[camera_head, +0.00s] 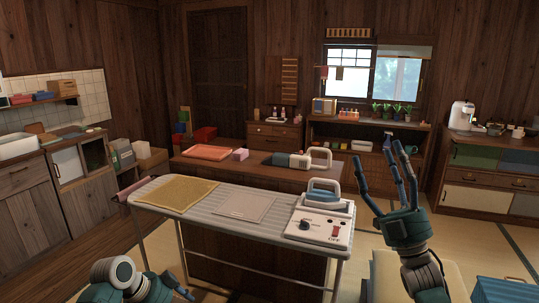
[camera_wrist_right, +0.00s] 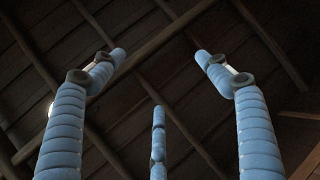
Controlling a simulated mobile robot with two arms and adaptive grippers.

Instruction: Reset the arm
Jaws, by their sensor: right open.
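My right gripper (camera_head: 388,160) is raised at the right of the head view, its blue fingers spread and pointing up. It is open and empty, to the right of the ironing board (camera_head: 270,228). In the right wrist view its three fingers (camera_wrist_right: 160,72) stand apart with nothing between them, against dark roof beams. My left arm (camera_head: 120,277) shows at the bottom left edge of the head view. Only a small blue part of the left gripper (camera_head: 182,290) shows there, so its opening cannot be told.
A low table (camera_head: 210,170) stands behind. Tatami floor (camera_head: 480,240) is open at the right.

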